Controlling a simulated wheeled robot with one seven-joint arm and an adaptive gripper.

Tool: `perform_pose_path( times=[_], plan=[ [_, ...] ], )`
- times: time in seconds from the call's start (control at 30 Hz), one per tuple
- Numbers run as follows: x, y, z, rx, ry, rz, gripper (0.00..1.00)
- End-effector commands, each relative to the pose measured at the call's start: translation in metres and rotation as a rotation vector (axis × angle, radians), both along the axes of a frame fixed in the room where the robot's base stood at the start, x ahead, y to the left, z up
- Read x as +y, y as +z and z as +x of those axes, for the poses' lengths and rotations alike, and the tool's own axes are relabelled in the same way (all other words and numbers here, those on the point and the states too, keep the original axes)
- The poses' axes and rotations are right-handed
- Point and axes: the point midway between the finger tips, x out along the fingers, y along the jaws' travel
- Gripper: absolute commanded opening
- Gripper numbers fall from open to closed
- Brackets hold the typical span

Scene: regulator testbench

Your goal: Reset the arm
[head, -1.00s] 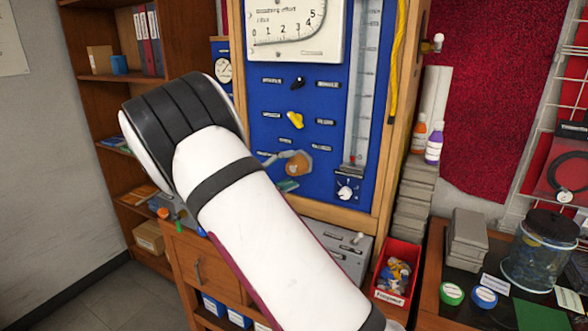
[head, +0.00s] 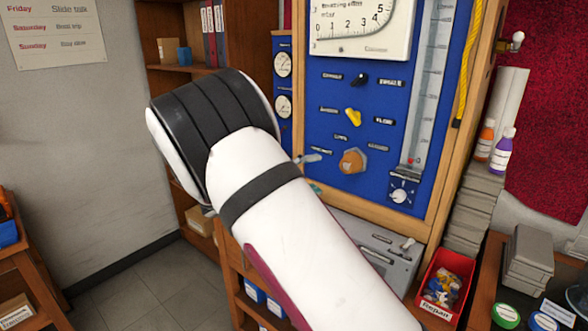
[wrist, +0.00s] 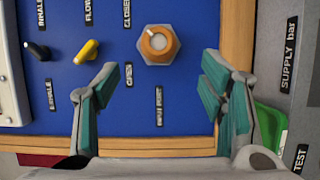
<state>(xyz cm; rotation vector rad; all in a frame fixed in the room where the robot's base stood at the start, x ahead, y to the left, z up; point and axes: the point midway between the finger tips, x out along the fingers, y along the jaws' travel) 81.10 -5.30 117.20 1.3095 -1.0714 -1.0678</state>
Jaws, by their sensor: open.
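My arm reaches across the middle of the head view and hides most of my gripper there. A small part of the gripper shows beside the orange knob. In the wrist view my gripper (wrist: 160,72) is open and empty, its two grey and teal fingers wide apart in front of the blue panel (wrist: 165,115). The orange knob (wrist: 157,42) on a hexagonal base lies ahead, between the fingertips in the picture. The knob also shows in the head view (head: 352,161). I cannot tell whether any finger touches the panel.
A yellow lever (head: 353,117), a black lever (head: 360,80) and a dial (head: 399,196) sit on the panel. A red bin (head: 441,285) of small parts and bottles (head: 502,150) stand at right. Shelves (head: 170,110) stand behind my arm; open floor (head: 130,280) shows at lower left.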

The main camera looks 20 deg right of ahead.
Motion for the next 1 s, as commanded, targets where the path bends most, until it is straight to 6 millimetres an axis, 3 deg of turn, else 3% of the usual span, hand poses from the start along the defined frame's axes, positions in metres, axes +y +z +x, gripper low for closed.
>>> perform_pose_path(
  times=[0.17, 0.27, 0.43, 0.6, 0.77, 1.0],
  plan=[
    [-0.002, 0.001, -0.001, 0.0, -0.004, 0.005, 0.64],
    [-0.014, 0.006, -0.015, 0.013, -0.041, 0.071, 0.64],
    [-0.041, 0.016, -0.061, 0.054, -0.131, 0.287, 0.64],
    [-0.055, 0.022, -0.115, 0.087, -0.189, 0.538, 0.64],
    [-0.054, 0.028, -0.164, 0.095, -0.201, 0.764, 0.64],
    [-0.035, 0.039, -0.233, 0.065, -0.15, 1.068, 0.64]
  ],
)
